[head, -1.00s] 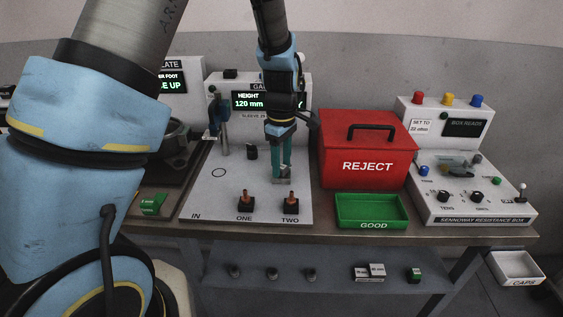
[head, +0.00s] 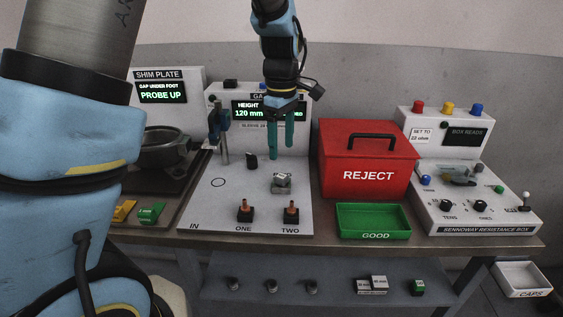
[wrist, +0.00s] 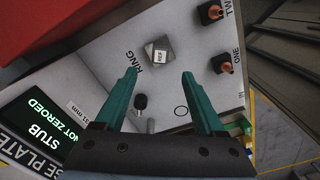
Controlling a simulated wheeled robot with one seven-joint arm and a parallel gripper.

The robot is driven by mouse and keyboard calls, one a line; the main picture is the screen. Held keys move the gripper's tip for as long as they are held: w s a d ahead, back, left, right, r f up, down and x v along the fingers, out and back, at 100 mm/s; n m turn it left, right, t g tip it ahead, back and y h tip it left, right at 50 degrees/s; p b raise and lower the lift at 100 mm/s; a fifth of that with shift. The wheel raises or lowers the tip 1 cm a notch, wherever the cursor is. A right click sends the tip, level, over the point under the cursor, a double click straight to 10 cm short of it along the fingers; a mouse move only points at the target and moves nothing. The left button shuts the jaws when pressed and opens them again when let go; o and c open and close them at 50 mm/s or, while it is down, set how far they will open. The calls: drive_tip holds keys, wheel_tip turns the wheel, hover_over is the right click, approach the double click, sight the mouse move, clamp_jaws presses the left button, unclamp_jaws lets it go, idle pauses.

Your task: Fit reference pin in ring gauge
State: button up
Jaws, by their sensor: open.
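A small grey metal block, apparently the ring gauge (head: 282,188), stands on the white plate, beside the printed word RING in the wrist view (wrist: 151,58). A light piece marked REF, apparently the reference pin's head (wrist: 161,55), sits on it and looks slightly turned against the block. I cannot tell how deep it sits. My gripper (head: 281,152) is above the block, apart from it. Its teal fingers are open and empty in the wrist view (wrist: 160,73).
Two copper-coloured pins in black holders, ONE (head: 245,209) and TWO (head: 291,210), stand at the plate's front. A post with a blue clamp (head: 222,140) and a black knob (head: 251,160) stand behind. The red REJECT box (head: 368,175) and green GOOD tray (head: 373,232) are right.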

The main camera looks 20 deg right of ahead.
wheel_tip(320, 180, up, 2)
drive_tip(key=shift+r, duration=0.1)
drive_tip(key=shift+a, duration=0.1)
idle(0.4)
drive_tip(key=s+a+f+m, duration=0.1)
drive_tip(key=a+m, duration=0.3)
drive_tip(key=a, duration=1.1)
drive_tip(key=s+a+f+m+t, duration=0.1)
drive_tip(key=s+a+f+m, duration=0.1)
drive_tip(key=a, duration=1.3)
drive_tip(key=shift+s+m+t, duration=0.3)
drive_tip(key=shift+s+m, duration=0.25)
drive_tip(key=shift+m, duration=0.55)
drive_tip(key=shift+f, duration=0.1)
